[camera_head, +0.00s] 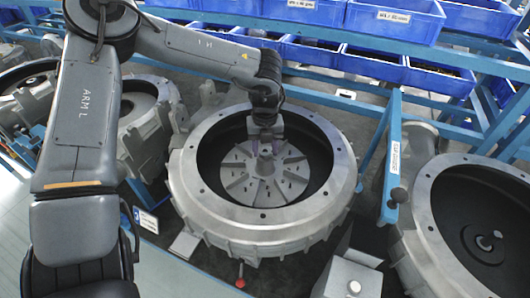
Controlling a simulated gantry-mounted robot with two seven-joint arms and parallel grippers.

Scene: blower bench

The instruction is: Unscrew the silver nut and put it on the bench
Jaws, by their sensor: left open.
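A round grey blower housing (190,187) stands open in the middle of the head view. Inside it lies a silver bladed impeller wheel (240,182) with a raised hub (265,167) at its centre. The silver nut is too small to tell apart from the top of the hub. My left gripper (265,149) points down into the housing, open, with its fingers at the top of the hub. I cannot tell whether they touch anything. The pale bench surface (170,275) shows at the lower left. My right gripper is out of view.
A second open housing (418,232) stands at the right, and grey castings (150,125) stand at the left. Blue bins (375,65) line the rack at the back. A blue post (393,160) rises right of the middle housing. A grey box (350,278) sits in front.

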